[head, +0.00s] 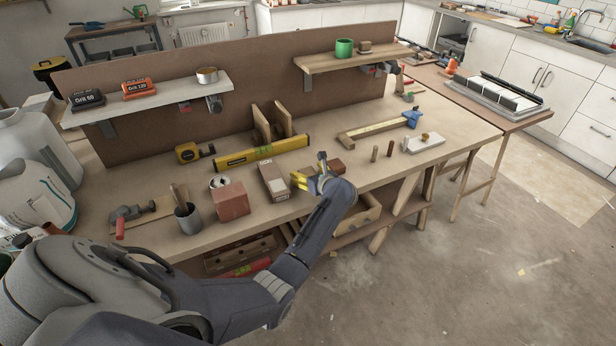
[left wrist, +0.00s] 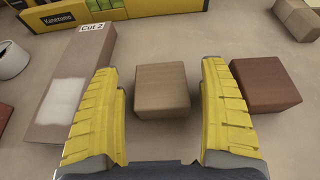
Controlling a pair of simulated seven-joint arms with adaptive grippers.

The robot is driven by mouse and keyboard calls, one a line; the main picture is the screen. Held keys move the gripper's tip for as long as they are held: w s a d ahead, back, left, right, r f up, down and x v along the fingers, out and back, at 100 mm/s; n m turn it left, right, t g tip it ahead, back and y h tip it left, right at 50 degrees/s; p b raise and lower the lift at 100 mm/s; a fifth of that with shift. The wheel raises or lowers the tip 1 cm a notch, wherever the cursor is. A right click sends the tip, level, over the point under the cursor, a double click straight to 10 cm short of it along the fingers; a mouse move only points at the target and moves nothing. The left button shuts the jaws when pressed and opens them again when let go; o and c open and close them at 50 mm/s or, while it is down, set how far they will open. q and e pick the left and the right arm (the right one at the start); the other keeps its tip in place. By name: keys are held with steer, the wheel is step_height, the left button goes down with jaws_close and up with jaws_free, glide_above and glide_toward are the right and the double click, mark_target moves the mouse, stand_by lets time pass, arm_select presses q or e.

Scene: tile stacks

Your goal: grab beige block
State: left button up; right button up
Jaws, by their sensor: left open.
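The beige block (left wrist: 162,90) sits on the workbench in the left wrist view, between the two yellow fingers of my left gripper (left wrist: 162,105). The gripper is open, with a gap visible on both sides of the block. In the head view the left gripper (head: 309,180) is over the front part of the bench, and it largely hides the beige block there. A reddish-brown block (left wrist: 265,85) stands just right of the right finger. My right gripper is not in view.
A yellow spirit level (head: 262,153) lies behind. A brick-red block (head: 232,202) and a grey cup (head: 188,218) stand farther left.

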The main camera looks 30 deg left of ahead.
arm_select(q)
steer(key=c, duration=1.3)
steer(key=shift+r, duration=0.2)
